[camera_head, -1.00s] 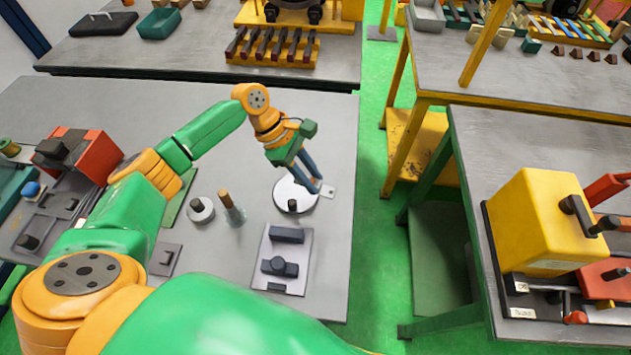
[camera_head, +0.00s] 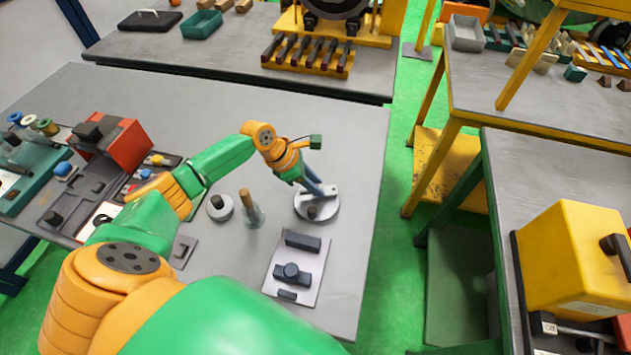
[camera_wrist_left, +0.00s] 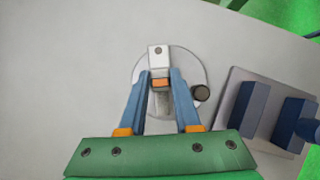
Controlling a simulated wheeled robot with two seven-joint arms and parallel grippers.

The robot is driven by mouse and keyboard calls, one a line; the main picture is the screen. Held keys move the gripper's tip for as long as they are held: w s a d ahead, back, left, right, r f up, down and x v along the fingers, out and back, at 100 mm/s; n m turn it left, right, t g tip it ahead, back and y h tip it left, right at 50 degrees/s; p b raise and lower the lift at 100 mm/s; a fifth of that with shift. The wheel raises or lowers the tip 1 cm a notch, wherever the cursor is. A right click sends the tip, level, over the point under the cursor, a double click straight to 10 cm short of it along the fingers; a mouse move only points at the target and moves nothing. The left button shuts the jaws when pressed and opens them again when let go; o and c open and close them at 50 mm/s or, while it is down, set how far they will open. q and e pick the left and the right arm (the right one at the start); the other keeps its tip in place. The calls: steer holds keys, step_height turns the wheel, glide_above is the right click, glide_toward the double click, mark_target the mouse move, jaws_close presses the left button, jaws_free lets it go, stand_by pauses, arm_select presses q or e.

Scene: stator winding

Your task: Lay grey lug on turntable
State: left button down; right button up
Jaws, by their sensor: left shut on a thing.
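The turntable (camera_head: 303,211) is a light grey disc with a dark knob, on the near grey table. It also shows in the left wrist view (camera_wrist_left: 193,72). The grey lug (camera_head: 331,190) is a small pale flat piece with a hole at one end. In the wrist view the lug (camera_wrist_left: 158,52) lies across the disc's middle, with an orange band between the fingers. My left gripper (camera_head: 320,187) is shut on it, with its blue fingers (camera_wrist_left: 160,97) on either side. I cannot tell whether the lug touches the disc. My right gripper is out of view.
A grey plate with dark blocks (camera_head: 294,268) lies right in front of the turntable. A bottle with a brown top (camera_head: 250,209) and a round grey piece with a knob (camera_head: 220,207) stand to its left. The table behind the turntable is clear.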

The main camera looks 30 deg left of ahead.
arm_select(q)
steer(key=shift+f, duration=0.3)
steer(key=shift+f, duration=0.6)
steer(key=c, duration=0.5)
jaws_free()
steer(key=shift+c, duration=0.2)
steer(key=v, duration=0.7)
steer(key=shift+r, duration=0.1)
steer(key=shift+s, duration=0.1)
